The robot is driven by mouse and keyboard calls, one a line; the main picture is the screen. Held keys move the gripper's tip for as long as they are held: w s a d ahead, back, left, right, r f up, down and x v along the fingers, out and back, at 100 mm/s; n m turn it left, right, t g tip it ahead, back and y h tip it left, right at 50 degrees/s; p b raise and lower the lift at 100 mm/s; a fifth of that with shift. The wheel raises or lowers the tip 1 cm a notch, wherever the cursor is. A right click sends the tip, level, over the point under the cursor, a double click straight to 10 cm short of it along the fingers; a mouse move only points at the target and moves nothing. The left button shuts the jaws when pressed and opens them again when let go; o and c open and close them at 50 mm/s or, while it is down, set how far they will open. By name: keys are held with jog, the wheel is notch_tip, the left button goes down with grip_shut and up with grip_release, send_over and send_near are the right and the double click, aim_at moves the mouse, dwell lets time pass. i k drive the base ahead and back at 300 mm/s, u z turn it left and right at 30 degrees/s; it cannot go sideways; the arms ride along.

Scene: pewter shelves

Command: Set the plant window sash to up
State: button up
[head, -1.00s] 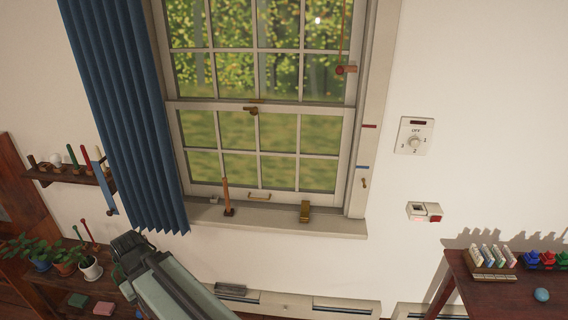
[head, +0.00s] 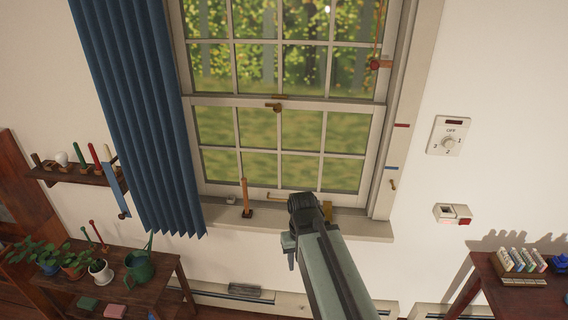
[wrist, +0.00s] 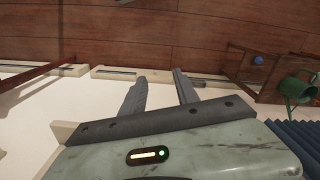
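The plant window's lower sash (head: 230,191) is down, with its bottom rail close to the sill (head: 218,214). A brass pull handle (head: 279,197) is on that rail, partly covered at its right by my arm. A brass latch (head: 275,107) sits at the meeting rail. My arm reaches up in front of the sill in the head view, and my gripper's fingers cannot be made out clearly there. In the wrist view my gripper (wrist: 160,82) has its two fingers apart with nothing between them. The handle does not show in the wrist view.
An orange stick (head: 246,196) stands on the sill left of the handle; a brass block (head: 327,210) is right of it. A blue curtain (head: 137,110) hangs at the left. A green watering can (head: 140,266) stands on the plant bench. A dial (head: 450,136) is on the right wall.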

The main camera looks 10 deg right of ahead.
aim_at(328, 198)
jog(key=u, duration=3.1)
jog(key=k, duration=0.95)
jog(key=z, duration=0.8)
jog(key=i, duration=1)
